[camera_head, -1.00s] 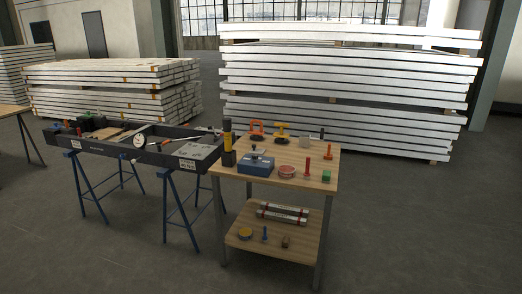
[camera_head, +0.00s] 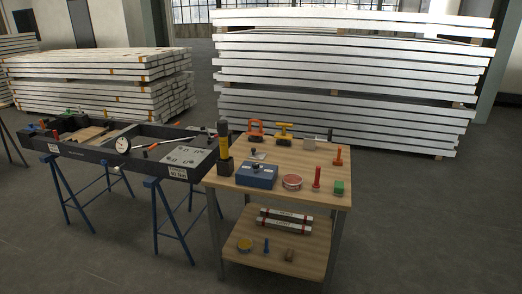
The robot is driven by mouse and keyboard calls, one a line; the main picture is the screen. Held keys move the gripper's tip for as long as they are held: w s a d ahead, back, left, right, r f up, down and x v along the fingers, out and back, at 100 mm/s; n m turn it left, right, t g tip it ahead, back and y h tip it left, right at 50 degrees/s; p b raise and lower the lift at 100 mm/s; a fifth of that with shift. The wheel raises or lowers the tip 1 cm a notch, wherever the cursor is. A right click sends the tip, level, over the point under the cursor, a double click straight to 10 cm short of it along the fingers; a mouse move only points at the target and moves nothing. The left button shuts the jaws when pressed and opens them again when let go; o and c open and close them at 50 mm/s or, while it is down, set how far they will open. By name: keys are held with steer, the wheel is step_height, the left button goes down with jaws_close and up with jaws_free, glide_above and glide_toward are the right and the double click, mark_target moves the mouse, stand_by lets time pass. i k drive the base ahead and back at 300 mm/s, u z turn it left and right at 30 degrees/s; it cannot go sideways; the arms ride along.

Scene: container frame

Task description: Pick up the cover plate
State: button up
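A flat grey plate with several small holes (camera_head: 183,157), which looks like the cover plate, lies at the right end of the dark container frame (camera_head: 95,172). The frame rests on blue trestles (camera_head: 168,215). I cannot tell whether the plate is fastened or loose. A white label shows on the frame's front side below the plate. My gripper is not in view.
A round dial (camera_head: 123,145) sits in the frame. Floor in front is clear.

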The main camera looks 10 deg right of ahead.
mark_target(253, 154)
steer(key=i, duration=0.4)
steer(key=u, duration=0.8)
steer(key=k, duration=0.55)
steer(key=u, duration=0.05)
steer(key=i, duration=0.55)
steer(key=u, duration=0.05)
